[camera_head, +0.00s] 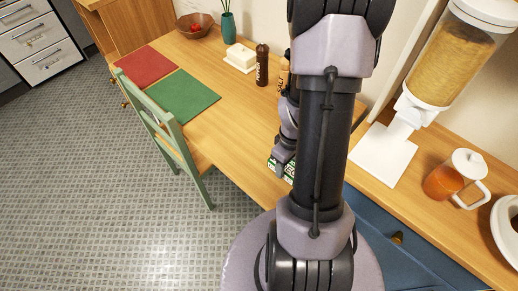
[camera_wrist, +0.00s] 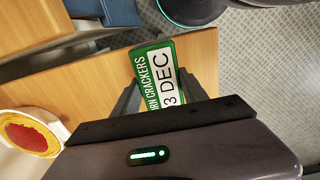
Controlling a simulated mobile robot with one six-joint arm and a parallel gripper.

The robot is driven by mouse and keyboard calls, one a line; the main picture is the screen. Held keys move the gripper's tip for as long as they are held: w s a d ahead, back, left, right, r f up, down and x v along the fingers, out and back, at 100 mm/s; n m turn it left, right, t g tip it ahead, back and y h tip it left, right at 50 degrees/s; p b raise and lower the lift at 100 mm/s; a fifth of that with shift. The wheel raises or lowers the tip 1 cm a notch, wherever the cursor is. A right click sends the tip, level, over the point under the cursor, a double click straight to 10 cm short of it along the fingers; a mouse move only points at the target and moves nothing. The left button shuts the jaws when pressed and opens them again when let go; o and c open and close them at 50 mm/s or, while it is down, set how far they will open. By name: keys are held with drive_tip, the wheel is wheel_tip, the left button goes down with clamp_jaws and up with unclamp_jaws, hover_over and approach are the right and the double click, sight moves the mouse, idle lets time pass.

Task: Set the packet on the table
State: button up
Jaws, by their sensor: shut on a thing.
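The packet is green and white, with "CORN CRACKERS" and "3 DEC" printed on it. It shows in the wrist view (camera_wrist: 153,72) between the fingers. In the head view (camera_head: 289,172) only a small part shows, mostly behind my arm. My gripper (camera_wrist: 166,88) is shut on it; in the head view the gripper (camera_head: 281,158) is partly hidden by the arm. The wooden table (camera_head: 232,125) lies below and around the gripper, near the table's front edge. I cannot tell whether the packet touches the table.
A red mat (camera_head: 147,66) and a green mat (camera_head: 180,97) lie on the table. A bowl (camera_head: 195,25), teal vase (camera_head: 229,28), butter dish (camera_head: 240,58) and dark shaker (camera_head: 262,65) stand behind. A green chair (camera_head: 168,135) is at the front. A cereal dispenser (camera_head: 440,60) and jug (camera_head: 455,178) stand right.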

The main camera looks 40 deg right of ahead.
drive_tip(key=w+b, duration=0.1)
drive_tip(key=w, duration=0.3)
drive_tip(key=w+f, duration=0.1)
drive_tip(key=w, duration=0.3)
drive_tip(key=w+d+b, duration=0.1)
drive_tip(key=w, duration=0.4)
drive_tip(key=shift+w+f+b, duration=0.1)
drive_tip(key=shift+f+b, duration=0.15)
drive_tip(key=shift+b, duration=0.1)
wheel_tip(320, 180, down, 4)
drive_tip(key=shift+r+b, duration=0.2)
drive_tip(key=shift+b, duration=0.9)
drive_tip(key=shift+r, duration=0.15)
drive_tip(key=shift+f, duration=0.2)
drive_tip(key=o, duration=1.5)
